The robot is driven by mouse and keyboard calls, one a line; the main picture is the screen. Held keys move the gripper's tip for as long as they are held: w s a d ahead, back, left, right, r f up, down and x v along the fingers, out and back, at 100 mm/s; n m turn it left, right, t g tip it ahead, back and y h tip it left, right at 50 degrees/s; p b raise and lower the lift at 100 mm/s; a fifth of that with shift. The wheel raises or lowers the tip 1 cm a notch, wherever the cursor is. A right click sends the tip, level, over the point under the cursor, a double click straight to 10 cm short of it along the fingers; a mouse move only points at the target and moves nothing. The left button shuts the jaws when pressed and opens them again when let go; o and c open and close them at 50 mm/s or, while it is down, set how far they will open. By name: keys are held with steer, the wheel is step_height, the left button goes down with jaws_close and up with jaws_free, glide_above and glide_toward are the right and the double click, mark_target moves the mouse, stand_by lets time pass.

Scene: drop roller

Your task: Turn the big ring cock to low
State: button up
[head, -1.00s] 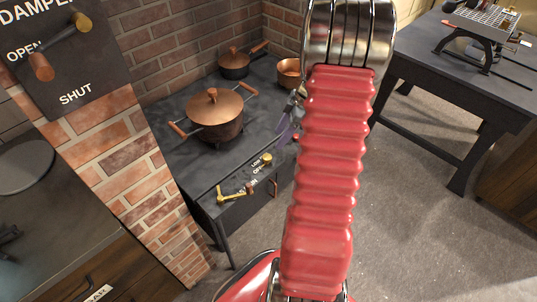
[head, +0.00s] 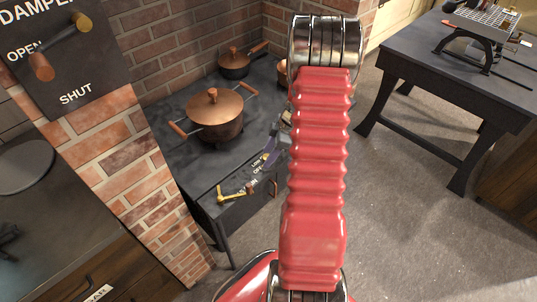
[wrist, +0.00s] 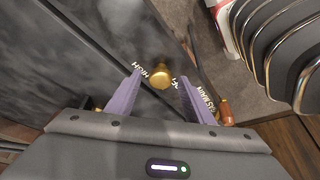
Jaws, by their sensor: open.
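A brass cock knob (wrist: 161,74) stands on the dark front edge of the stove. In the wrist view it lies between the two purple fingers of my gripper (wrist: 161,78), with a gap on each side. White HIGH lettering is on its left, and other lettering beside it is partly hidden by the right finger. In the head view my gripper (head: 270,151) is low over the stove's front right, beside the LOW and OFF lettering. My arm and gripper hide the knob there. My gripper is open and empty.
A brass lever cock (head: 236,193) sits further left on the stove front. A copper-lidded pot (head: 214,115) and a smaller pan (head: 234,62) stand on the stove (head: 175,142). A brick pillar (head: 137,180) is at left. A dark table (head: 455,75) is at right.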

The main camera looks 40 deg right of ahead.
steer(key=shift+c, duration=0.4)
steer(key=c, duration=0.9)
steer(key=shift+a, duration=0.15)
steer(key=shift+c, duration=0.2)
steer(key=shift+m, duration=0.5)
steer(key=m+t+h, duration=0.1)
steer(key=m, duration=0.2)
steer(key=shift+s+m, duration=0.1)
steer(key=shift+m, duration=0.2)
steer(key=m+h, duration=0.2)
steer(key=m, duration=0.3)
steer(key=shift+a, duration=0.15)
